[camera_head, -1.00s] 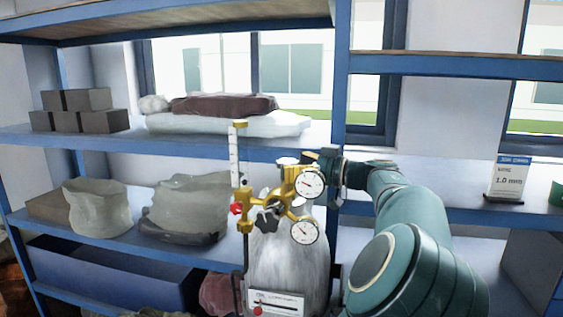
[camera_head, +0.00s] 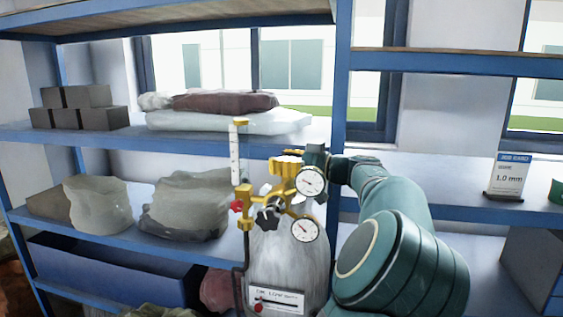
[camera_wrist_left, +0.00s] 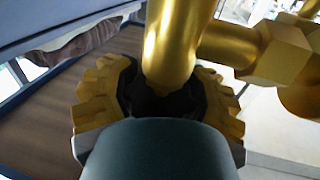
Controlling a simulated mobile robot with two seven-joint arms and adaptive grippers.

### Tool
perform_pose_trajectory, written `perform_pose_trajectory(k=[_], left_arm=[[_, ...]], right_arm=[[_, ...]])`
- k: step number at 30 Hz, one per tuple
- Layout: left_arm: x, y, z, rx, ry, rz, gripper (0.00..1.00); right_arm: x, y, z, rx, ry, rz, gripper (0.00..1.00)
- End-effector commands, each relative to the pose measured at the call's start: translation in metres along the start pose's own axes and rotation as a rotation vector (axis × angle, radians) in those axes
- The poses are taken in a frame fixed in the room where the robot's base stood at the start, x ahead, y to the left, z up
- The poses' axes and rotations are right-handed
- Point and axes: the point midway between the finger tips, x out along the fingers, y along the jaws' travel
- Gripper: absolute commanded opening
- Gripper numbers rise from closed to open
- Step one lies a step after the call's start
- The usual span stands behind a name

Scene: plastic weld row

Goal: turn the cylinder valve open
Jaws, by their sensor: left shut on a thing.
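The grey-white gas cylinder (camera_head: 288,262) stands upright in front of the shelves. Its brass valve and regulator fittings (camera_head: 284,192) are at the top, with two round gauges (camera_head: 311,181) on the right and a dark star-shaped knob (camera_head: 268,214) in front. My left gripper (camera_head: 289,160) is at the top of the brass valve, its arm reaching in from the right side. The gripped part is mostly hidden. My right gripper is in neither view.
A flowmeter tube (camera_head: 234,155) stands left of the valve. Blue shelving (camera_head: 240,148) behind holds grey blocks (camera_head: 75,107), bags (camera_head: 186,205) and a blue bin (camera_head: 110,277). A 1.0 mm sign (camera_head: 509,177) stands on the right shelf, with free room beside it.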

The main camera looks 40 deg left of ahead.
Motion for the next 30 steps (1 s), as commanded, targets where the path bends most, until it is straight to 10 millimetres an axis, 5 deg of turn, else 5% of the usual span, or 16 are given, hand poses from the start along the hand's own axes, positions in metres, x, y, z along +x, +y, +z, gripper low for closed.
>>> perform_pose_trajectory(k=[11, 30], left_arm=[[-0.0015, 0.0000, 0.0009, 0.000, 0.001, -0.070, 0.15], [-0.0032, -0.0063, 0.0016, 0.000, 0.000, -0.522, 0.15]], right_arm=[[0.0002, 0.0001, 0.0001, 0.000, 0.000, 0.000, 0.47], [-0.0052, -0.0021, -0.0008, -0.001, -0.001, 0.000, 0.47]])
